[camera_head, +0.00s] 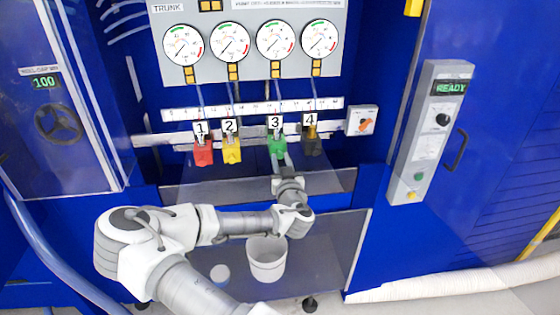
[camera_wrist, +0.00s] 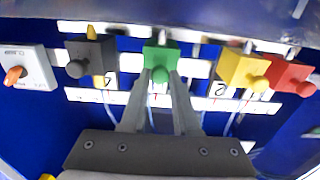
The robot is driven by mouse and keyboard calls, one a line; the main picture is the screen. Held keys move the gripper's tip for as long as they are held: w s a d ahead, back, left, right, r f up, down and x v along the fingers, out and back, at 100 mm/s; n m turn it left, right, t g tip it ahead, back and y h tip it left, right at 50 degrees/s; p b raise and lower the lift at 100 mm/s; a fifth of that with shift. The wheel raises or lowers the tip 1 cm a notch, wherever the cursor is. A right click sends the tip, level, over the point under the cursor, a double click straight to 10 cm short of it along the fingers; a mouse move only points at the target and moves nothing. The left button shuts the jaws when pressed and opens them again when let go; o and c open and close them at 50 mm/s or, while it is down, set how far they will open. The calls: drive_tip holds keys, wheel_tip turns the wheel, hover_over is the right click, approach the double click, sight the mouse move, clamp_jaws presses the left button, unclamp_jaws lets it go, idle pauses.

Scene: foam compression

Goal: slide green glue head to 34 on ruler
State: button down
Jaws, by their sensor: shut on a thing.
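The green glue head (camera_head: 276,144), labelled 3, hangs on the rail between the yellow and the dark heads. It also shows in the wrist view (camera_wrist: 161,52). My gripper (camera_head: 280,160) reaches up to it from below. In the wrist view my gripper (camera_wrist: 160,78) has its two fingers closed on the round green knob at the head's front. The ruler (camera_head: 252,108) is a white strip with small marks above the heads. Its numbers are too small to read surely.
The red head (camera_head: 203,151) and yellow head (camera_head: 231,150) hang to the left of the green one, and the dark head (camera_head: 311,143) to the right. A switch box (camera_head: 361,121) is at the rail's right end. A white bucket (camera_head: 266,259) stands below.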

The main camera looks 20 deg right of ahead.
drive_tip(key=d, duration=0.1)
drive_tip(key=s+d+b, duration=0.1)
drive_tip(key=d, duration=0.2)
drive_tip(key=shift+s+f, duration=0.2)
drive_tip(key=shift+f, duration=0.15)
drive_tip(key=shift+r, duration=0.1)
drive_tip(key=c, duration=0.9)
unclamp_jaws()
drive_tip(key=shift+o, duration=1.2)
drive_tip(key=shift+r, duration=0.2)
drive_tip(key=shift+w, duration=0.1)
